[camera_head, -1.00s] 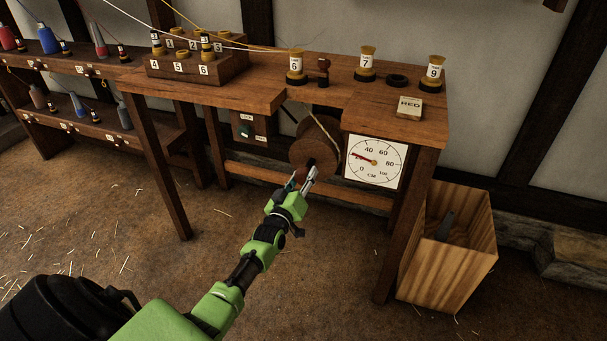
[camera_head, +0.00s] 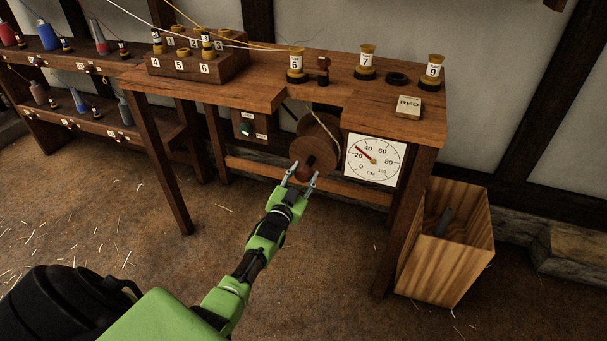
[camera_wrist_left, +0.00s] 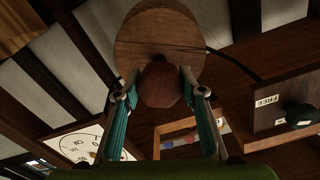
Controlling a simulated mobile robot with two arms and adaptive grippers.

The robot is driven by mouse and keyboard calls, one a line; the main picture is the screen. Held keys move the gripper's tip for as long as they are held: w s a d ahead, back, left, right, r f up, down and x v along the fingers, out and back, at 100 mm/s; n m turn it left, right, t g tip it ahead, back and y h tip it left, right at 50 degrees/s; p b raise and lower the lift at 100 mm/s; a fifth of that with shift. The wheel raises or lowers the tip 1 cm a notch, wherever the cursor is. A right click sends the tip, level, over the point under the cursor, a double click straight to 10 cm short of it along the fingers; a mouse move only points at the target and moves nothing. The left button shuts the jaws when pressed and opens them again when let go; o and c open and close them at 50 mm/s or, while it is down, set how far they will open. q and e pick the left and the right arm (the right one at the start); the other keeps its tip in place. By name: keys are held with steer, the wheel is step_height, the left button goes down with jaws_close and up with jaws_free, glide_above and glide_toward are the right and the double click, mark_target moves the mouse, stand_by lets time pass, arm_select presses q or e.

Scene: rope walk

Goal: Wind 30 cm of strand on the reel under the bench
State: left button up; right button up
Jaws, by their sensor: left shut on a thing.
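The reel (camera_head: 318,152), a round brown wooden drum with strand running down to it, hangs under the bench (camera_head: 265,93). Its brown crank knob (camera_head: 307,172) is on the front face; in the left wrist view the knob (camera_wrist_left: 161,84) stands before the round disc (camera_wrist_left: 158,34). My left gripper (camera_head: 302,180) is shut on the knob, a finger on each side. The white CM dial (camera_head: 374,172) right of the reel has its red needle between 20 and 40, near the middle of that span. My right gripper is in neither view.
A lock switch box (camera_head: 246,127) is left of the reel, under the bench. Bobbins, a numbered block (camera_head: 190,66) and a RED tag (camera_head: 409,105) stand on top. A wooden bin (camera_head: 450,260) is at the right. The floor before the bench is clear.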

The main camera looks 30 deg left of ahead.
arm_select(q)
steer(key=shift+f+m, duration=0.1)
steer(key=shift+m, duration=0.5)
steer(key=o, duration=1.1)
steer(key=v, duration=1.2)
steer(key=shift+s, duration=0.1)
